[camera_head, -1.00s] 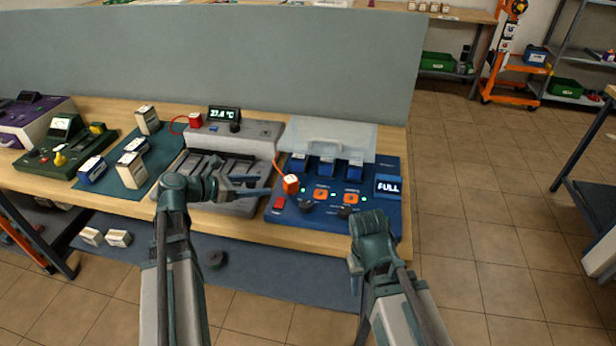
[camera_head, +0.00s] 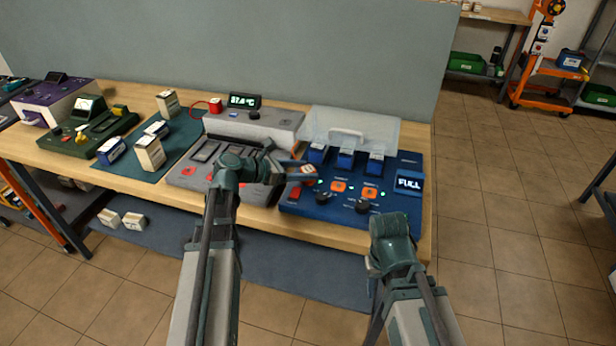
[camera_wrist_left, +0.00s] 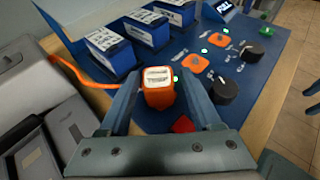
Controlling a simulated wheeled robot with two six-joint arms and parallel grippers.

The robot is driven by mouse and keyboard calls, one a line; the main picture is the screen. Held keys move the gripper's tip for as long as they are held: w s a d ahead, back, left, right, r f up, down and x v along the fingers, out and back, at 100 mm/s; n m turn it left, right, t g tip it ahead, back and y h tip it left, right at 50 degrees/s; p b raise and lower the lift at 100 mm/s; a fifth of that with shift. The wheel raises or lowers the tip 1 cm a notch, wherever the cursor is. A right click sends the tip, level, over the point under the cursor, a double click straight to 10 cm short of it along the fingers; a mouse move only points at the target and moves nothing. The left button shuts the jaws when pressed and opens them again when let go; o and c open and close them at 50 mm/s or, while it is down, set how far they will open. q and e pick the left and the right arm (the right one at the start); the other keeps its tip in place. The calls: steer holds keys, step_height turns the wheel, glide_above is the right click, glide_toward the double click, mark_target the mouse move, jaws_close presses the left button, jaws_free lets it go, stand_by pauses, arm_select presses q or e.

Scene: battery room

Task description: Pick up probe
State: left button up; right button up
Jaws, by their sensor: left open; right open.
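The probe is an orange block with a white label on top, standing at the left front of the blue charger panel. In the left wrist view the probe (camera_wrist_left: 158,88) sits between the two fingers of my left gripper (camera_wrist_left: 162,92), with an orange cable running off to the left. In the head view the left gripper (camera_head: 300,172) reaches over the panel's left edge and mostly hides the probe. The left jaws are open, with a finger on each side of it. My right gripper (camera_head: 388,255) is open and empty in front of the bench; its fingertips are mostly hidden.
The blue panel (camera_head: 330,209) carries several batteries, black knobs, orange switches and a FULL display (camera_head: 408,183), under a raised clear cover (camera_head: 352,128). A grey unit (camera_head: 262,127) with a temperature display stands left. A grey partition (camera_head: 250,50) closes the back.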

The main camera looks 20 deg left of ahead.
mark_target(316, 171)
arm_select(q)
steer(key=b+x, duration=0.1)
steer(key=x, duration=0.2)
steer(key=b+x, duration=0.1)
steer(key=x, duration=0.1)
steer(key=shift+a+f+b, duration=0.3)
steer(key=shift+f, duration=0.05)
steer(key=shift+w+d, duration=0.15)
steer(key=shift+r, duration=0.1)
jaws_close()
